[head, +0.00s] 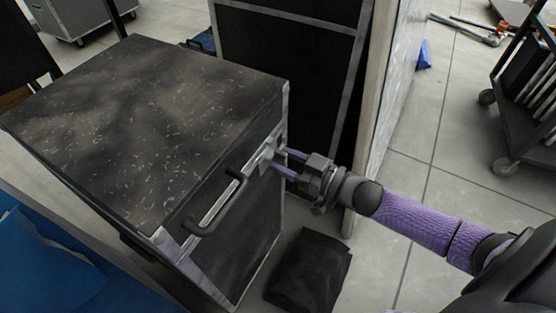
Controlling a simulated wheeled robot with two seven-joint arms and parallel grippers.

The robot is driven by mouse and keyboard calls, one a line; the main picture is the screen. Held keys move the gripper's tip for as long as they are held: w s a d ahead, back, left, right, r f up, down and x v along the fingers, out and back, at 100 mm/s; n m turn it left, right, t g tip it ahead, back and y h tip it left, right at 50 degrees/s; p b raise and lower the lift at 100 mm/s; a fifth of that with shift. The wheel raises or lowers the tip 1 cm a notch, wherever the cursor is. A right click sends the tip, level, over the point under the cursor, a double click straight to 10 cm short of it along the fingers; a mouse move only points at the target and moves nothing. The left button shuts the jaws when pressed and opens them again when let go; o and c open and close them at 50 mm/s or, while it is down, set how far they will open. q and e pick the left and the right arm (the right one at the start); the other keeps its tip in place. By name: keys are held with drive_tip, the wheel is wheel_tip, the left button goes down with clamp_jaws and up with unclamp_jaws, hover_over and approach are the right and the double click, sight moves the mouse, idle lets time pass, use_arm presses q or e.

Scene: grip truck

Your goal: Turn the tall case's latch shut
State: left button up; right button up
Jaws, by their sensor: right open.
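A black case (150,95) with a worn, speckled top and metal edges stands at the left and middle. Its front side carries a dark bar handle (216,203) and, to the right of that, a small metal latch (266,155) near the right corner. My right gripper (277,162) comes in from the right with its two purple fingers apart, tips at the latch. I cannot tell whether the tips touch it. The fingers partly cover the latch's surroundings, and how far it is turned is unclear. My left gripper is out of view.
A taller black case (285,70) with metal edging stands behind, beside a pale upright panel (385,90). A folded black cloth (308,272) lies on the floor below my right gripper. Blue material (50,270) fills the lower left. A cart (525,110) stands far right, with open floor between.

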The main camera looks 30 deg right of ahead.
drive_tip(key=shift+w+a, duration=0.3)
drive_tip(key=shift+w, duration=0.25)
drive_tip(key=c, duration=0.4)
clamp_jaws()
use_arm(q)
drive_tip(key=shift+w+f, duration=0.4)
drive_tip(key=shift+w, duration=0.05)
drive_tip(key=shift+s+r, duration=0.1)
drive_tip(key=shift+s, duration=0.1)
